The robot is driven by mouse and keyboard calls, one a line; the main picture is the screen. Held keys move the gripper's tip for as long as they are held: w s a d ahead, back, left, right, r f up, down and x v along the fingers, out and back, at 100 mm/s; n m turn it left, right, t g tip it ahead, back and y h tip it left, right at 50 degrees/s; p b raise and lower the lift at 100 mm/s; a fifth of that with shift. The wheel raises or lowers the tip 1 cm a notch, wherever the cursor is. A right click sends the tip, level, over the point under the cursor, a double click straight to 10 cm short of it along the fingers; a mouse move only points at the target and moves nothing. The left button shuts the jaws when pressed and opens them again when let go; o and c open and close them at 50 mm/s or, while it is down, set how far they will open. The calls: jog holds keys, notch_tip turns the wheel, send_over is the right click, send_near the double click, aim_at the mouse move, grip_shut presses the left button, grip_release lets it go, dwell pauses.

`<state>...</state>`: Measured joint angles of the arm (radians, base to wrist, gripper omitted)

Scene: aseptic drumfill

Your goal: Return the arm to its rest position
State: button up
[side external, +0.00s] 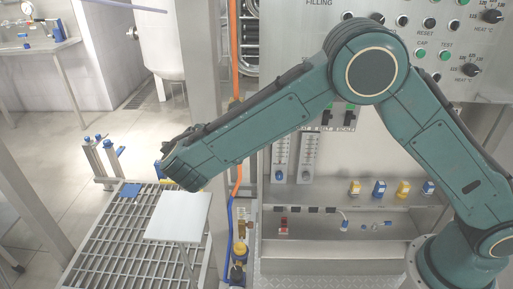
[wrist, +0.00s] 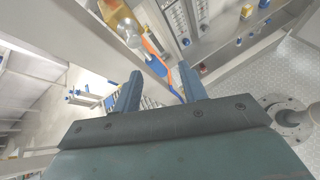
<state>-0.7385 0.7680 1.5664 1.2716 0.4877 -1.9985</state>
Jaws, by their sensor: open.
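My gripper (wrist: 161,82) shows in the wrist view with its two blue-grey fingers apart and nothing between them. In the side external view my teal arm reaches left from its base at the lower right. Its wrist end is above the metal grating, close to a white square plate on a thin post (side external: 178,217). The fingers are mostly hidden behind the wrist there.
A steel control panel (side external: 290,100) with knobs and switches stands behind the arm. Its shelf (side external: 320,197) holds small yellow and blue items (side external: 379,188). An orange hose (side external: 234,50) runs down a post. The grating (side external: 120,250) is mostly bare. A side table (side external: 40,47) stands at the far left.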

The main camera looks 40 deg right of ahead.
jog(key=s+d+r+m+g+y, duration=0.1)
jog(key=s+d+r+m+y, duration=0.5)
jog(key=s+d+r+m, duration=0.6)
jog(key=s+d+f+m+y, duration=0.1)
jog(key=s+m, duration=0.8)
jog(key=s, duration=1)
jog(key=d+y, duration=0.1)
jog(key=y, duration=0.1)
jog(key=shift+s+d+m+y, duration=0.2)
jog(key=shift+s+m+y, duration=0.1)
jog(key=shift+s+y, duration=0.1)
